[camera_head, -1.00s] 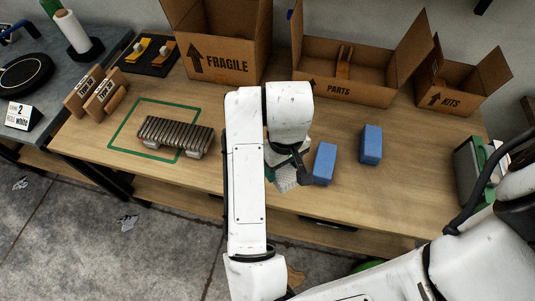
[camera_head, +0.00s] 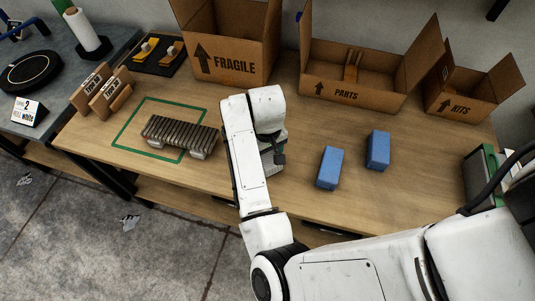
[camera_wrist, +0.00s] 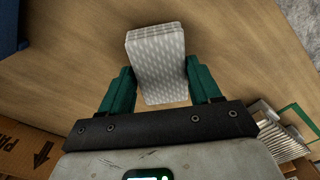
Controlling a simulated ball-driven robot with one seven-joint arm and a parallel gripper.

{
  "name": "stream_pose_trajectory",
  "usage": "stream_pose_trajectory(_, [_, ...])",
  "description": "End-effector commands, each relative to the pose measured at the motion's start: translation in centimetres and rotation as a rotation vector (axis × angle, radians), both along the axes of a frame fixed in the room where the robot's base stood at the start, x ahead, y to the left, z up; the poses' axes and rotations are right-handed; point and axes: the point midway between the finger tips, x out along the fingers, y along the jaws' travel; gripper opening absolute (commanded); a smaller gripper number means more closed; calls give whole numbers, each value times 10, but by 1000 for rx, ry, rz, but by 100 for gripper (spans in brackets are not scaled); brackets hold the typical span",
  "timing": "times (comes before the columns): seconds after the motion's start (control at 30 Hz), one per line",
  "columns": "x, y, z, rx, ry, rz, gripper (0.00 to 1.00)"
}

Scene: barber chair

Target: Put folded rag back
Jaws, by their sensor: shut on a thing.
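The folded rag (camera_wrist: 157,62) is a pale grey, patterned, layered block in the wrist view. It lies between the two green fingers of my gripper (camera_wrist: 160,72), which are shut on it. In the head view my gripper (camera_head: 274,160) is over the middle of the wooden table, mostly hidden by my white arm. Only a small pale part of the rag (camera_head: 271,169) shows there. A green outline (camera_head: 125,127) is marked on the table to the left, with a slatted rack (camera_head: 181,132) across its right side. I cannot tell the rag's height above the table.
Two blue blocks (camera_head: 330,167) (camera_head: 378,150) stand right of my gripper. Cardboard boxes marked FRAGILE (camera_head: 232,66), PARTS (camera_head: 345,93) and KITS (camera_head: 460,104) line the back. Bare tabletop lies between the rack and my arm.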

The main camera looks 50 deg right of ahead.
Motion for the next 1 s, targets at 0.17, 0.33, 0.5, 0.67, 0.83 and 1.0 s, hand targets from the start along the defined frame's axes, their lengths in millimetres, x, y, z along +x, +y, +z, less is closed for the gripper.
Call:
stream_pose_trajectory(0.17, [0, 0, -8, 0, -1, 0, 34])
stream_pose_trajectory(0.33, [0, 0, -8, 0, -1, 0, 34])
stream_pose_trajectory(0.5, [0, 0, -10, 0, 0, 0, 67])
stream_pose_trajectory(0.67, [0, 0, -10, 0, -1, 0, 82])
stream_pose_trajectory(0.83, [0, 0, -10, 0, -1, 0, 88])
stream_pose_trajectory(1.0, [0, 0, -8, 0, -1, 0, 88])
